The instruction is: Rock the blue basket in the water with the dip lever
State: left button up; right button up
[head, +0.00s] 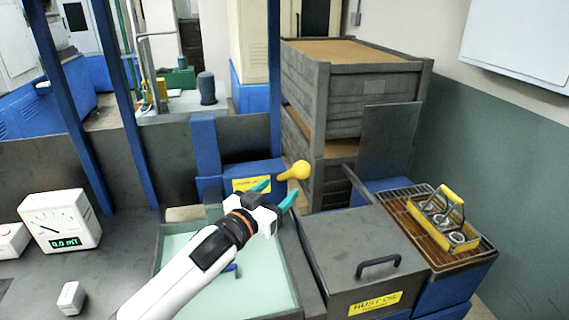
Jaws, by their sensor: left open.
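The dip lever shows as a yellow ball knob (299,170) with a short yellow neck, above the far side of the water tank. My left gripper (279,190) is open, its teal fingers apart, just short of the knob and to its lower left. I cannot tell whether a finger touches the neck. The water tank (293,262) holds pale green water (182,262). A small blue piece (231,269) shows in the water beside my left arm, perhaps part of the blue basket; my arm hides the rest. My right gripper is not in view.
A lidded grey box (345,240) labelled rust oil stands right of the tank. Further right, a yellow basket (432,226) with metal rings sits on a wire rack (405,208). A white meter (62,222) stands at left. Stacked grey crates (345,95) stand behind.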

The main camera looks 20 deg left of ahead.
aim_at(296, 173)
pick_arm(q)
jog(key=x, duration=0.1)
jog(key=p+x, duration=0.1)
jog(key=x, duration=0.3)
jog(key=shift+d+r+p, duration=0.3)
jog(key=shift+d+r, duration=0.05)
jog(key=shift+r, duration=0.05)
jog(key=x, duration=0.3)
jog(key=p+x, duration=0.1)
jog(key=shift+w+a+f, duration=0.25)
jog(key=shift+w+d, duration=0.15)
jog(key=shift+w, duration=0.2)
jog(key=shift+w+d, duration=0.1)
jog(key=shift+w, duration=0.2)
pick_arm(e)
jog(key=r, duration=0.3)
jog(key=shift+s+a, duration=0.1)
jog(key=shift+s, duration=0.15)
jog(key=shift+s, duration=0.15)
